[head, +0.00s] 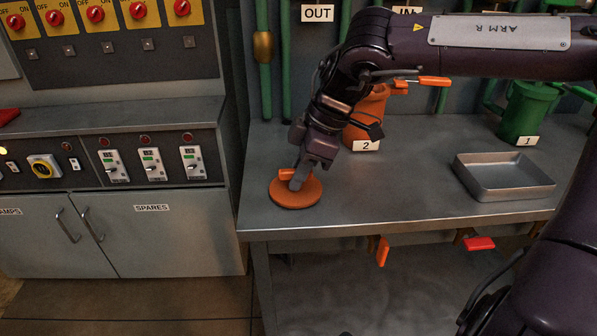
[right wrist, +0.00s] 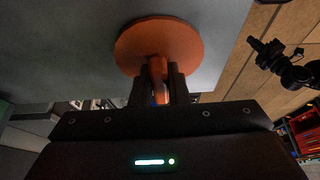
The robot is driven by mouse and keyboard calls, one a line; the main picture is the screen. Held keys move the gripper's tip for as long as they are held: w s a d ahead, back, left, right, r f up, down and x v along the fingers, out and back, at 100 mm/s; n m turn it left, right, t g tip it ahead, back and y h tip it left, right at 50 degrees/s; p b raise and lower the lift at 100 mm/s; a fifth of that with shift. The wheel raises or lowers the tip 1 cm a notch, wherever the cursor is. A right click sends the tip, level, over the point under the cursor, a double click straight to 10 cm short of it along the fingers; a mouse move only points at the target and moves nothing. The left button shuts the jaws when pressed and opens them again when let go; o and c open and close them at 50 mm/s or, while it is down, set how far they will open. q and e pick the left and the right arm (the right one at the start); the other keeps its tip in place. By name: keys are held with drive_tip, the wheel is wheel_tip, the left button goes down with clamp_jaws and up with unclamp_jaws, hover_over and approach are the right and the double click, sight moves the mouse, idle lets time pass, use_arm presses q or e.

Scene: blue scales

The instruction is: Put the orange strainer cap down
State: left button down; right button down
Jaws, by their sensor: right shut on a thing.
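The orange strainer cap (head: 296,194) is a round disc with a raised handle, at the front left of the grey bench (head: 420,205). My right gripper (head: 297,180) is above it and shut on its handle. The right wrist view shows the cap (right wrist: 160,42) with the handle between the two fingers of the gripper (right wrist: 158,82). The cap looks flat and level, at or very close to the bench top; I cannot tell if it touches. My left gripper is not in view.
An orange strainer body (head: 367,118) labelled 2 stands behind my right gripper, partly hidden by the arm. A green strainer (head: 525,115) labelled 1 stands at the back right. An empty metal tray (head: 503,177) sits at the right. The bench middle is clear.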

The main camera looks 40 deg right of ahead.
drive_tip(key=shift+f, duration=0.1)
drive_tip(key=c, duration=1.4)
unclamp_jaws()
